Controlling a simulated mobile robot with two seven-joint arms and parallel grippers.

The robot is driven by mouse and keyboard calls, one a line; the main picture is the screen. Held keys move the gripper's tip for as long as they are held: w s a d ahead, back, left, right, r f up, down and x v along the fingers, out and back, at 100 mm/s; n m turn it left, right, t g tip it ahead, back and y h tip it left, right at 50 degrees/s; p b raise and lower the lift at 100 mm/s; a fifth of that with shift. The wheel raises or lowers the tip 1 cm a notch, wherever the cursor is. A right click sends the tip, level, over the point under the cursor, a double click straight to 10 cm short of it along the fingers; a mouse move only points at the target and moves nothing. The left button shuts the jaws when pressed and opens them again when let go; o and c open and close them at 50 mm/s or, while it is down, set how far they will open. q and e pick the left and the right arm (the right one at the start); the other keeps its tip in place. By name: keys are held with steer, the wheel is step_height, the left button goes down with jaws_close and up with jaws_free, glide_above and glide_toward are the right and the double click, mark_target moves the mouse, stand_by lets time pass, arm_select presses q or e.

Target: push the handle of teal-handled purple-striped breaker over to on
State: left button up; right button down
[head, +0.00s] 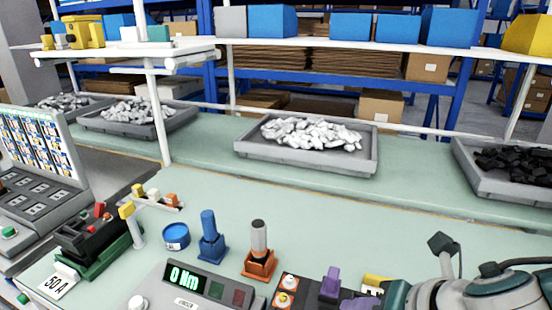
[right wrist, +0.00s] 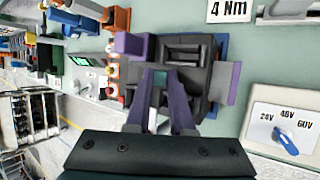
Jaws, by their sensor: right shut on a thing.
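In the right wrist view the dark breaker (right wrist: 197,52) sits in a fixture, with purple blocks beside it. I cannot make out a separate purple stripe or the handle's exact on or off position. In the head view a purple upright piece (head: 330,282) of this station shows at the bottom edge, left of my right arm. My left gripper is not in view.
A torque display reading 0 Nm (head: 188,282) stands left of the station. Blue (head: 211,238) and orange-based (head: 259,250) upright tools stand behind it. A voltage dial (right wrist: 290,135) and a 4 Nm card (right wrist: 230,10) lie right of the breaker.

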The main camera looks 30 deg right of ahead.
steer(key=shift+f, duration=0.1)
steer(key=c, duration=1.1)
jaws_free()
steer(key=shift+o, duration=0.2)
steer(key=p+v, duration=0.1)
steer(key=v, duration=0.9)
steer(key=shift+w, duration=0.1)
